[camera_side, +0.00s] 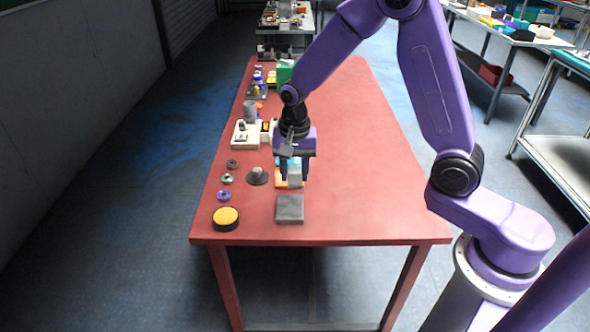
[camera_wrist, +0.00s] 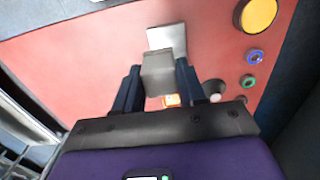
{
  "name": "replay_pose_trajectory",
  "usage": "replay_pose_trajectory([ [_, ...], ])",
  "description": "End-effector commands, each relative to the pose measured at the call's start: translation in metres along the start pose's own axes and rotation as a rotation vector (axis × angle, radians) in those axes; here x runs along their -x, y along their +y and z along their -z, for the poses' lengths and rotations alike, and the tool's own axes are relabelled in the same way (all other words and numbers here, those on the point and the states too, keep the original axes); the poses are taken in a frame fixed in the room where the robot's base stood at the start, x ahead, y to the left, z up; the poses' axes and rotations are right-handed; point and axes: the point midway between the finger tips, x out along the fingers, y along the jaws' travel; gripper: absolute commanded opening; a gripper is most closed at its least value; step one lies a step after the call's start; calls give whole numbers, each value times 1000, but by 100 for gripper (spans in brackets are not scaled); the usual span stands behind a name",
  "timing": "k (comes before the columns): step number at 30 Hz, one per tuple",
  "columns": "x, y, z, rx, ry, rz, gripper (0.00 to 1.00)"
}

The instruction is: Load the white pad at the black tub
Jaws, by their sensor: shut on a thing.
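My gripper (camera_side: 295,176) points down over the front half of the red table. It is shut on a grey box (camera_side: 295,175), which also shows between the fingers in the wrist view (camera_wrist: 158,73). The box is held above the table. A flat grey pad (camera_side: 290,209) lies on the table just in front of the gripper; it looks paler in the wrist view (camera_wrist: 167,38). I cannot tell whether this is the white pad. An orange and blue item (camera_side: 282,181) is partly hidden behind the gripper. No black tub is clearly identifiable.
A white device (camera_side: 245,134) and several small items stand farther back. The table's right side is clear.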

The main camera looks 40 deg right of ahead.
Motion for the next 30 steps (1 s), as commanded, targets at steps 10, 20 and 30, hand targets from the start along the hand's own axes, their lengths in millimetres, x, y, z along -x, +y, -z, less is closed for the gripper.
replay_pose_trajectory([
  [10,-8,-68,5,3,0,0,16],
  [20,-24,-149,-1,2,0,1,16],
  [30,-33,-182,-9,1,0,0,16],
])
